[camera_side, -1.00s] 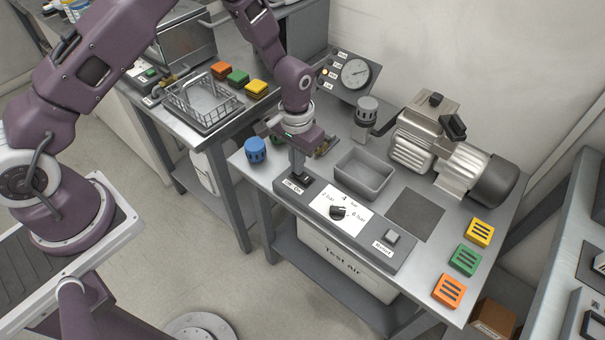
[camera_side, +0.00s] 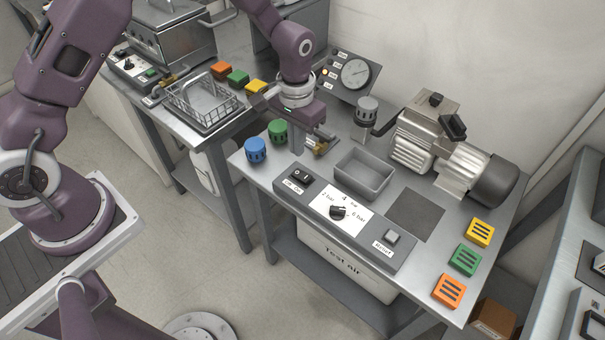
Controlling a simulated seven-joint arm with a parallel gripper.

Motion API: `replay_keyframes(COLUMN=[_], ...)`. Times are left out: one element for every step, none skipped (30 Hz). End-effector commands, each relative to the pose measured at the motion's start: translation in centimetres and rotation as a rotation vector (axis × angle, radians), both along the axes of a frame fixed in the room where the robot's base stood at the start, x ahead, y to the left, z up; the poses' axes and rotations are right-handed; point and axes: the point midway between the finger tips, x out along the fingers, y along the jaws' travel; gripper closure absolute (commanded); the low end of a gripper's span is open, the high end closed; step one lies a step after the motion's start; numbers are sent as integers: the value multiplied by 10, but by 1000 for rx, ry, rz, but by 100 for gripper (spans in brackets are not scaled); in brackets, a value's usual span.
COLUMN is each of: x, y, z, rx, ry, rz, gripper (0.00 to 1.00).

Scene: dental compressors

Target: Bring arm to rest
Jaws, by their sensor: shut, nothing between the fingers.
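My gripper (camera_side: 297,149) points down over the left part of the compressor table, shut and empty. Its fingers are above and behind the control panel (camera_side: 380,241), apart from the black switch (camera_side: 301,175). The green round cap (camera_side: 277,131) stands just left of my fingers, and the blue round cap (camera_side: 256,150) stands further left. A brass fitting (camera_side: 322,146) lies close to the right of my fingers; whether they touch cannot be told.
A grey open bin (camera_side: 363,173) and the compressor (camera_side: 452,150) stand to the right. A pressure gauge (camera_side: 355,73) stands behind. A wire basket (camera_side: 202,101) sits on the left bench. Yellow, green and orange blocks (camera_side: 464,261) line the table's right end. The dark mat (camera_side: 414,214) is empty.

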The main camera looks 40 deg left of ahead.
Motion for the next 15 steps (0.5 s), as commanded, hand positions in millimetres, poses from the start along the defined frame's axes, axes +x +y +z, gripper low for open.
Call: replay_keyframes(x=[0, 0, 0, 0, 0, 0, 0, 0, 0, -1, -1, -3, -7, -13, -25], y=[0, 0, 0, 0, 0, 0, 0, 0, 0, 1, 2, 5, 8, 11, 16], z=[2, 2, 2, 2, 2, 2, 2, 2, 6, 13, 24, 46, 67, 90, 121], rx=[0, 0, 0, 0, 0, 0, 0, 0, -1, -2, -3, -6, -9, -11, -14], ry=[0, 0, 1, 1, 1, 1, 1, 0, -4, -10, -23, -45, -66, -90, -122], rz=[0, 0, 0, 0, 0, 0, 0, 0, 0, 0, 1, 1, 2, 3, 4], gripper=[100, 100, 100, 100, 100, 100, 100, 100, 100, 100, 100, 100, 100, 100, 100])
